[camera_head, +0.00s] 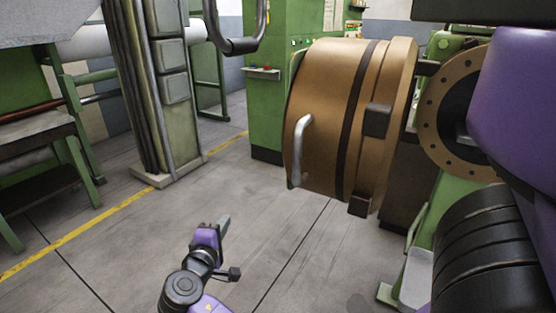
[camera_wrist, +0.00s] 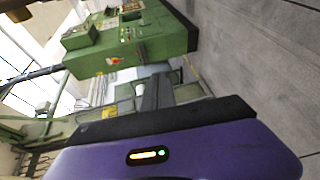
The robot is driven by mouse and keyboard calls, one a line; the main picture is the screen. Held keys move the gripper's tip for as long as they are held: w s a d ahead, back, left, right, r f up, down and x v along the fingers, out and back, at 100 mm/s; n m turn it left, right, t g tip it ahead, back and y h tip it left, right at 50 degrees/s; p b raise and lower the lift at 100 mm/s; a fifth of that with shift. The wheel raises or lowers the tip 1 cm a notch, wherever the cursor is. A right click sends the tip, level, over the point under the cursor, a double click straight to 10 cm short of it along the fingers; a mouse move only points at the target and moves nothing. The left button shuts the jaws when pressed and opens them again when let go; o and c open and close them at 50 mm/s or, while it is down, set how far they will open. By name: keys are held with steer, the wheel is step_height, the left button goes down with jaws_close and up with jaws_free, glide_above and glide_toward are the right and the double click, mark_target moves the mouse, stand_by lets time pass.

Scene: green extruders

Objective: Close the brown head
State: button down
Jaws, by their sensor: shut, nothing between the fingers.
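The brown head (camera_head: 330,110) is a large round brown drum with a dark band, at centre right in the head view. It stands swung out to the left of the extruder's round bolted flange (camera_head: 438,150), with a gap between them. A silver handle (camera_head: 300,145) is on its left front side. My gripper (camera_head: 226,223) is low in front, left of and below the brown head, apart from it. It is shut and empty. The wrist view shows its purple body and grey fingers (camera_wrist: 157,93), but not the brown head.
A green cabinet (camera_head: 272,80) stands behind the brown head and also shows in the wrist view (camera_wrist: 135,45). A green column (camera_head: 165,90) and a green bench frame (camera_head: 60,140) are at left. The grey floor between is clear.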

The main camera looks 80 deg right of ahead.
steer(key=s+d+r+m+g, duration=0.2)
steer(key=r+m+g, duration=0.25)
steer(key=r, duration=0.45)
steer(key=s+d+r+m+g, duration=0.2)
steer(key=d+r+m+g, duration=0.1)
steer(key=r+g, duration=0.4)
steer(key=s+d+r+t+p, duration=0.1)
steer(key=s+d+p, duration=0.3)
steer(key=s+d, duration=0.3)
steer(key=shift+s+r+y, duration=0.2)
steer(key=shift+s+y, duration=0.1)
steer(key=shift+s, duration=0.4)
